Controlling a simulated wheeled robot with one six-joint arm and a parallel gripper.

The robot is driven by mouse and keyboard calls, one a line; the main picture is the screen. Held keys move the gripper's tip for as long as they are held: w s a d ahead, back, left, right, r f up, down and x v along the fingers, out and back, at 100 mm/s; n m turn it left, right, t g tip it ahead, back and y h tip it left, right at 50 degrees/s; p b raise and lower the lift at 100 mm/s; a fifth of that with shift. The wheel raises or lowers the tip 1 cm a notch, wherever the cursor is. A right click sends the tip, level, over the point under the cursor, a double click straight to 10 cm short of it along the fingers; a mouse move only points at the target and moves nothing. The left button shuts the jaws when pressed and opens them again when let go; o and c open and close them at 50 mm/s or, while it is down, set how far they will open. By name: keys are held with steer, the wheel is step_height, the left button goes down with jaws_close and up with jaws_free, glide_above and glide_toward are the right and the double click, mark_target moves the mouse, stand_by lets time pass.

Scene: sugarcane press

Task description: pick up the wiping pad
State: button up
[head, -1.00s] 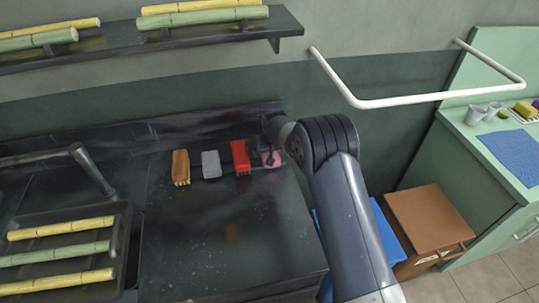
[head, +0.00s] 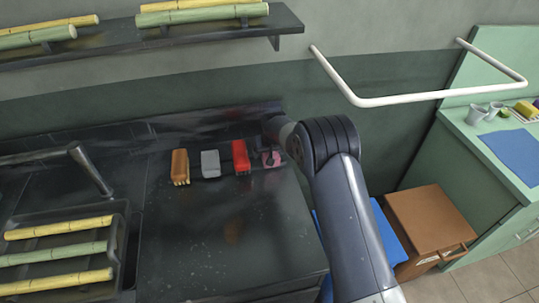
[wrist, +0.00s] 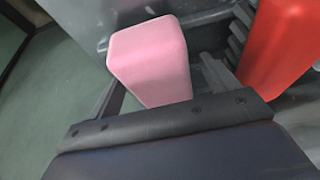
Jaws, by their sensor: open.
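The wiping pad seems to be the pink block (wrist: 150,62), which stands large in the middle of the wrist view. In the head view the pink block (head: 271,159) is at the right end of a row on the dark counter, partly covered by my gripper. My gripper (wrist: 160,75) is open, with one finger on each side of the pink block. Whether the fingers touch it I cannot tell. In the head view my gripper (head: 263,152) is small and dark over the block.
A red brush (head: 241,157) stands just left of the pink block, close to my right finger in the wrist view. A grey block (head: 210,164) and an orange-brown brush (head: 180,167) are further left. The front of the counter (head: 225,235) is clear.

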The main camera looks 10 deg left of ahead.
steer(key=shift+c, duration=0.3)
steer(key=c, duration=1)
steer(key=shift+r, duration=0.1)
steer(key=shift+r+p, duration=0.5)
steer(key=shift+p, duration=0.1)
step_height(320, 180, up, 9)
steer(key=shift+r+b, duration=0.2)
steer(key=shift+b, duration=0.9)
steer(key=o, duration=0.3)
steer(key=shift+c, duration=1)
